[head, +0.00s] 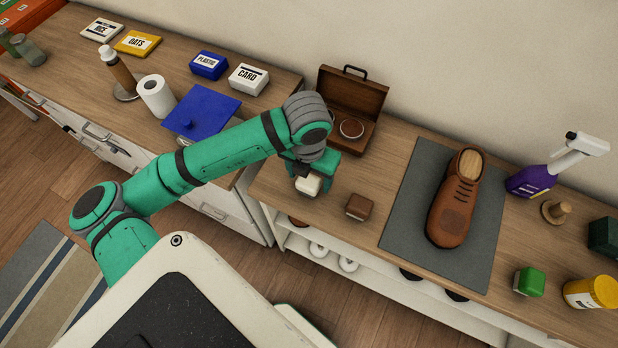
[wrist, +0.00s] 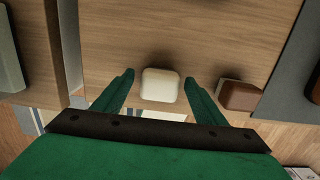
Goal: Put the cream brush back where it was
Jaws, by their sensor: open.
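The cream brush (head: 308,185) is a small rounded block at the front left of the low shelf's wooden top, left of a brown brush (head: 359,206). My gripper (head: 312,176) is over it, pointing down and partly hiding it. In the wrist view the cream brush (wrist: 160,86) shows between the two green fingertips of my gripper (wrist: 160,80). The fingers are open, with a gap on each side of it. The brown brush (wrist: 239,96) lies just outside the right finger. I cannot tell whether the cream brush rests fully on the wood.
An open brown case (head: 352,100) stands behind my gripper. A brown shoe (head: 455,205) lies on a grey mat (head: 400,225) to the right. Shoes sit on the shelf below.

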